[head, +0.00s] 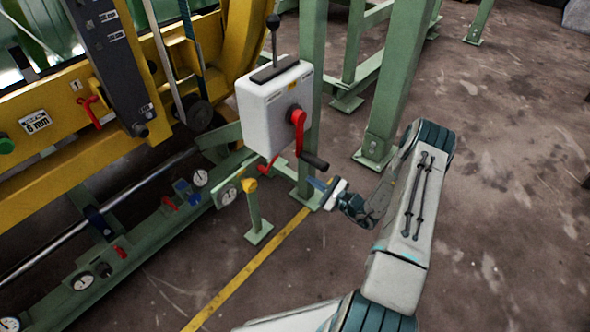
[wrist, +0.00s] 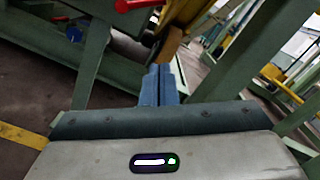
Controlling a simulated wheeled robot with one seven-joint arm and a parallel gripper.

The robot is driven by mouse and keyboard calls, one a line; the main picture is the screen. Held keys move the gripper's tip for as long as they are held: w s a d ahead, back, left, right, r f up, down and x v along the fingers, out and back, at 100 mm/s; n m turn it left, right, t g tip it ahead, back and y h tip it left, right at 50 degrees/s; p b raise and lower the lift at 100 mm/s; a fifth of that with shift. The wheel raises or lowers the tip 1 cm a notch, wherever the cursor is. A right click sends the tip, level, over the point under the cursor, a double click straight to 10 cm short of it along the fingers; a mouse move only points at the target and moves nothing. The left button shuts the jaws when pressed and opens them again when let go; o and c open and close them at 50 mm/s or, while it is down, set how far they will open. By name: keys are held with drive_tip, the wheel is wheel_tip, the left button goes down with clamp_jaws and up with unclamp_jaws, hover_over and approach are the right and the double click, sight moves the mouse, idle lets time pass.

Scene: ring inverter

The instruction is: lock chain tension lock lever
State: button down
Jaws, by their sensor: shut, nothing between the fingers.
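A white control box (head: 272,108) is mounted on a green post. A red crank (head: 298,128) with a black handle (head: 314,161) is on its front, and a small red lever (head: 268,163) hangs below it. A black-knobbed lever (head: 273,35) stands on its top. No label shows which one is the chain tension lock lever. My gripper (head: 318,184) is just below the black handle, right of the small red lever, apart from that lever. In the wrist view its blue fingers (wrist: 160,85) are together and empty. A red part (wrist: 138,4) shows at that view's top edge.
A short green post with a yellow cap (head: 250,186) stands below the box. Green frame legs (head: 385,95) rise behind my arm. A lower rail with gauges (head: 82,282) runs at left. Floor right of the yellow line (head: 245,272) is open.

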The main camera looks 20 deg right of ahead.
drive_tip(key=w+a+r+b, duration=0.3)
drive_tip(key=w+a+b, duration=0.1)
drive_tip(key=w+a, duration=0.3)
drive_tip(key=shift+a+r, duration=0.4)
drive_tip(key=shift+a, duration=0.25)
drive_tip(key=shift+s+a+r+p, duration=0.1)
drive_tip(key=shift+s+r+p, duration=0.05)
drive_tip(key=shift+r+p, duration=0.5)
idle(0.4)
drive_tip(key=shift+s+a+r+p, duration=0.2)
drive_tip(key=shift+r+p, duration=0.15)
drive_tip(key=shift+p, duration=0.3)
drive_tip(key=shift+s+a+r+p, duration=0.1)
drive_tip(key=shift+a+r+p, duration=0.15)
drive_tip(key=shift+p, duration=0.35)
